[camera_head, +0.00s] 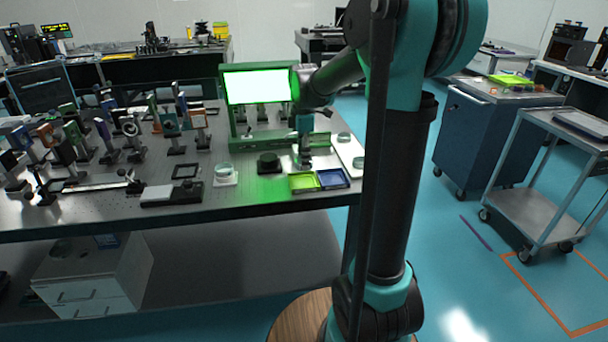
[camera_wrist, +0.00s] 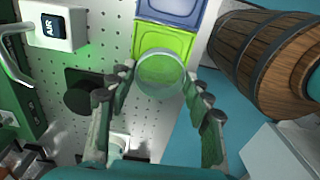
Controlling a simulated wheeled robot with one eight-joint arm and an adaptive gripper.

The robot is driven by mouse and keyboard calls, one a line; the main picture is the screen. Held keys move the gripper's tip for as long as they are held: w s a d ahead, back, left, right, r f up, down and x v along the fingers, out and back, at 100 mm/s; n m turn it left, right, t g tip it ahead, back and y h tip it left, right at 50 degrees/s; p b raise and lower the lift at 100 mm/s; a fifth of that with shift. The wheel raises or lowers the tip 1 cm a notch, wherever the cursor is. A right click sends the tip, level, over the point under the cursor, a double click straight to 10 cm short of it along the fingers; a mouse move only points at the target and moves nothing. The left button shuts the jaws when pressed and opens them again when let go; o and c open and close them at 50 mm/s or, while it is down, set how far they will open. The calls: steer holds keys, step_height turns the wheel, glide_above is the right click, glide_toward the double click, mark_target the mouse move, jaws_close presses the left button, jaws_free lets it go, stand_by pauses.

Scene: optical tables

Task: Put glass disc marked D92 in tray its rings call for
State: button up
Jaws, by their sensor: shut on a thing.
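My gripper (camera_head: 304,162) is over the table's front right part. In the wrist view my gripper (camera_wrist: 161,80) is shut on a clear round glass disc (camera_wrist: 160,73), held between the fingertips. No mark or rings can be read on it. A yellow-green tray (camera_wrist: 148,44) lies below and just beyond the disc, which overlaps its near part in that view. A blue tray (camera_wrist: 168,8) adjoins it. In the head view the yellow-green tray (camera_head: 303,182) is left of the blue tray (camera_head: 332,178), at the table's front edge, both seemingly empty.
A black round holder (camera_head: 268,163) stands left of the trays. Left of it, a clear disc-like piece (camera_head: 225,170) sits on a white pad. More round pieces rest on a white strip (camera_head: 347,150) at right. A lit screen (camera_head: 256,87) stands behind. Optics mounts crowd the table's left.

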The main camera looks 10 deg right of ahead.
mark_target(303, 183)
steer(key=shift+f, duration=3.25)
steer(key=shift+f, duration=0.1)
steer(key=o, duration=1.3)
steer(key=shift+c, duration=0.2)
step_height(303, 183, up, 12)
steer(key=shift+f, duration=0.1)
steer(key=s+d+f+m+t, duration=0.2)
steer(key=s+f+m, duration=0.7)
steer(key=s, duration=0.2)
steer(key=s+d+f+m+t, duration=0.2)
steer(key=s+f+m, duration=0.7)
steer(key=s, duration=0.2)
steer(key=shift+f, duration=0.1)
